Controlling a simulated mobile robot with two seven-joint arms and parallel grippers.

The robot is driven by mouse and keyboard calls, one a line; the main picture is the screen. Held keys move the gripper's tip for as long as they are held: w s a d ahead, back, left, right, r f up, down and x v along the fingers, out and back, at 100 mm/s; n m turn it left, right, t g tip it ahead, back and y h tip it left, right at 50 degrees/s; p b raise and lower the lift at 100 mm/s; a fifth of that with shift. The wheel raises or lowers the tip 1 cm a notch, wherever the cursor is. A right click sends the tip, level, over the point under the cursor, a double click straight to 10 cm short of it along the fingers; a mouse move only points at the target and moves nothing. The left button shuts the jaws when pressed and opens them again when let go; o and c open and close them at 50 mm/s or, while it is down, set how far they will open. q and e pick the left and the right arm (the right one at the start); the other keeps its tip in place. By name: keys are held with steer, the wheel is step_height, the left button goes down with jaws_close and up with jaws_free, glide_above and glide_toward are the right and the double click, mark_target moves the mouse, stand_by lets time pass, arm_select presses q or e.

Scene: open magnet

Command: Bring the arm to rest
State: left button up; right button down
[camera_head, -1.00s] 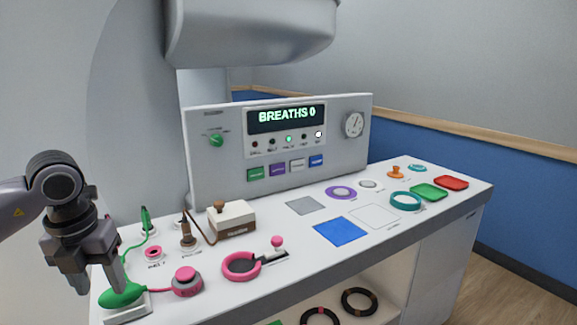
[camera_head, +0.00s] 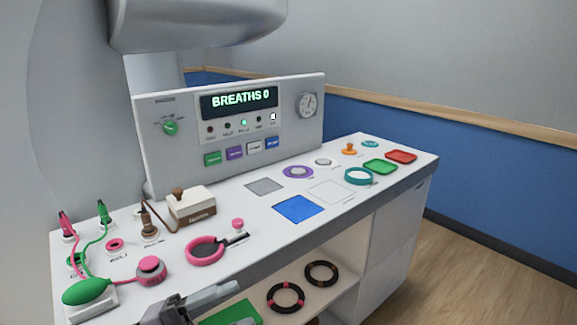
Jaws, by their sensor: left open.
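My left gripper (camera_head: 200,306) shows at the bottom edge of the head view, in front of the console's front edge and low. It is grey, partly cut off by the frame, and open, with nothing seen between its fingers. Most of the left arm is out of the picture. The green bulb (camera_head: 86,291) lies on its white stand at the counter's near left corner, apart from the gripper. My right gripper is not in view.
The white counter (camera_head: 235,215) holds a pink ring (camera_head: 205,251), a pink knob (camera_head: 151,270), a white-and-brown box (camera_head: 191,206) and a blue square (camera_head: 295,209). Dark rings (camera_head: 286,298) and a green item (camera_head: 232,313) sit on the shelf below. Open floor lies at right.

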arm_select(q)
steer(key=w+a+f+n+t+y, duration=0.1)
steer(key=a+f+n+t+y, duration=0.6)
steer(key=f+n+t+y, duration=0.7)
steer(key=s+a+f+n+g+y, duration=0.1)
steer(key=s+a+f+n+g, duration=0.1)
steer(key=s+f+n+g, duration=0.3)
steer(key=s+a+f+n+g+y+p, duration=0.1)
steer(key=s+a+f+n+g+y, duration=0.1)
steer(key=s+f+n+g, duration=0.3)
step_height(320, 180, down, 3)
steer(key=shift+s+a+f+g+p, duration=0.1)
steer(key=shift+s+a+g+p, duration=0.25)
steer(key=shift+s, duration=0.85)
